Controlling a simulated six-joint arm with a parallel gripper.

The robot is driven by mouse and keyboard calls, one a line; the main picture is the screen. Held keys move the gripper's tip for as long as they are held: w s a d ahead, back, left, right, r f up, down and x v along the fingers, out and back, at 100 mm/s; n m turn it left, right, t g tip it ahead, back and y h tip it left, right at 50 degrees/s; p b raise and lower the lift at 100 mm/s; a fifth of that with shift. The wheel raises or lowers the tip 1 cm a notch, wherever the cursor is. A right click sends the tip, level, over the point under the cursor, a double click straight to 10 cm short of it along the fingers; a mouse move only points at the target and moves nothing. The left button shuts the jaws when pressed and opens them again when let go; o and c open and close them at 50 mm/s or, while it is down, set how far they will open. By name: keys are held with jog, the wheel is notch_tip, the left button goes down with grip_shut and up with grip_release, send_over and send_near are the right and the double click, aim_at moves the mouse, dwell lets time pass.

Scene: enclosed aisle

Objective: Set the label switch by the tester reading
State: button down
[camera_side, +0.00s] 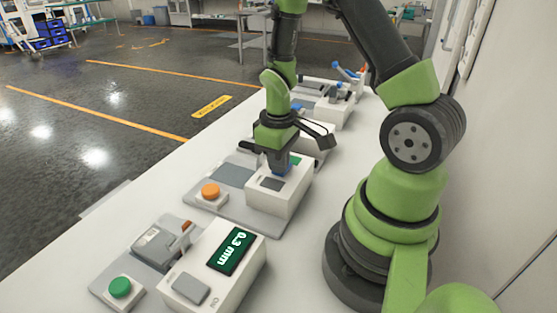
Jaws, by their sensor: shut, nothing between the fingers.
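The tester is a white box (250,283) at the front, and its dark screen (232,250) reads 0.3 mm in light characters. The text appears turned on its side. A grey rocker-like plate (190,289) sits on the same box. My gripper (276,167) is shut and points down over a second white box (283,204) in the middle of the bench. That box has a dark grey panel (272,185) and a green patch (296,161) beside the fingers. The fingertips are at its top; I cannot tell if they touch. No label naming the switch is readable.
A green button (120,288) and a grey device (158,245) stand left of the tester. An orange button (210,191) and grey pad (232,175) lie left of the second box. Further equipment (337,104) stands at the far end. A wall (503,130) is on the right.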

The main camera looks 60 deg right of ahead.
jog(key=shift+f, duration=0.2)
jog(key=shift+d+r, duration=0.35)
jog(key=shift+d, duration=0.4)
notch_tip(320, 180, up, 14)
jog(key=a, duration=0.2)
dwell(0.4)
